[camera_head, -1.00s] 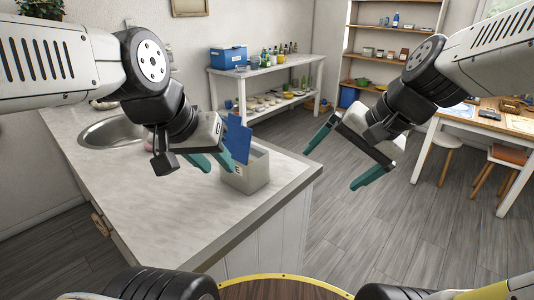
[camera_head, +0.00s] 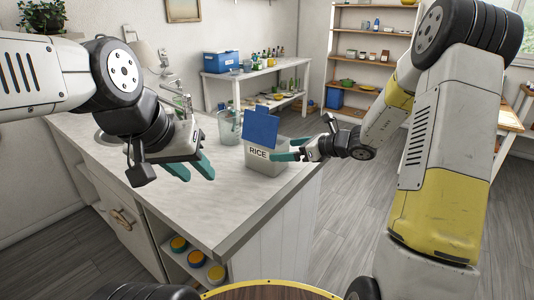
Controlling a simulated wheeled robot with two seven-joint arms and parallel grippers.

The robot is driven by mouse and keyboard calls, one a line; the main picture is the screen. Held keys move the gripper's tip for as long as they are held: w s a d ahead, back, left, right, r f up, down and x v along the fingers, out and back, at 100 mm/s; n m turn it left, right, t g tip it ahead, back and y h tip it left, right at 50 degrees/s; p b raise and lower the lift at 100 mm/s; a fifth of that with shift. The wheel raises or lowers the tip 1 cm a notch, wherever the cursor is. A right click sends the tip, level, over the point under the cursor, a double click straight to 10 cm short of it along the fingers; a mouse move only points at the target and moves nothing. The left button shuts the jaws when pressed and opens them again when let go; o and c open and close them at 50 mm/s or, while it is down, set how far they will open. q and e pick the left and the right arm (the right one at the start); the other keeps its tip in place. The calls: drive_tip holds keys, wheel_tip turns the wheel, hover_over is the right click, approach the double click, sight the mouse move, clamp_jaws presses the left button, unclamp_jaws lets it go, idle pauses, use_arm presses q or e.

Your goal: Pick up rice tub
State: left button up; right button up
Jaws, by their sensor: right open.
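The rice tub (camera_head: 266,168) is a grey box labelled RICE, standing upright on the counter near its right corner. Its blue lid (camera_head: 262,125) stands raised above the box. My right gripper (camera_head: 284,150) is open at the tub's right side, with teal fingers at the height of its upper part. One finger overlaps the tub's front in the picture; I cannot tell whether it touches. My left gripper (camera_head: 198,177) is over the counter to the left of the tub, apart from it. Its teal fingers are spread and nothing shows between them.
The pale counter (camera_head: 190,210) has free room in front of and left of the tub. A clear glass jar (camera_head: 229,127) stands behind the tub to the left. A faucet (camera_head: 180,95) is behind my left arm. Jars with coloured lids (camera_head: 179,244) sit on a shelf below the counter.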

sight(257, 159)
drive_tip(key=x, duration=0.8)
drive_tip(key=shift+d+f, duration=0.1)
drive_tip(key=shift+f, duration=0.05)
drive_tip(key=c, duration=1.8)
